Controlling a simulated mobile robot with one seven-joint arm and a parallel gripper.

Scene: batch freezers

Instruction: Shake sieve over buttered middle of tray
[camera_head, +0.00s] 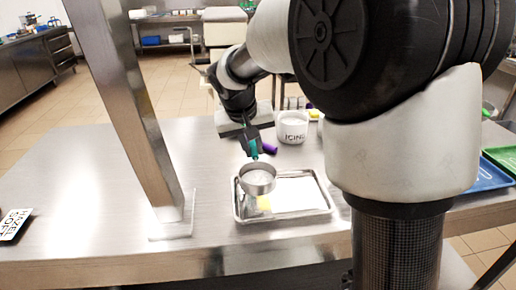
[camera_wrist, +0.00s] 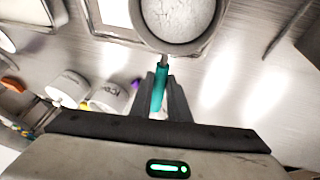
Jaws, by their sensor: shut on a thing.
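My gripper (camera_head: 252,148) is shut on the teal handle (camera_wrist: 159,88) of a round metal sieve (camera_head: 257,187). The sieve looks level and holds white powder (camera_wrist: 182,18). It is over the left part of a shiny metal tray (camera_head: 328,209), and appears raised above it. A yellow butter patch (camera_head: 264,203) shows on the tray just below the sieve rim; the sieve hides part of it. In the wrist view the tray's rim (camera_wrist: 96,22) shows beside the sieve. I see no clear powder on the tray.
A white tub marked ICING (camera_head: 292,128) and a purple item (camera_head: 269,146) stand behind the tray. A metal post (camera_head: 135,110) rises left of it. The table's left middle is clear.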

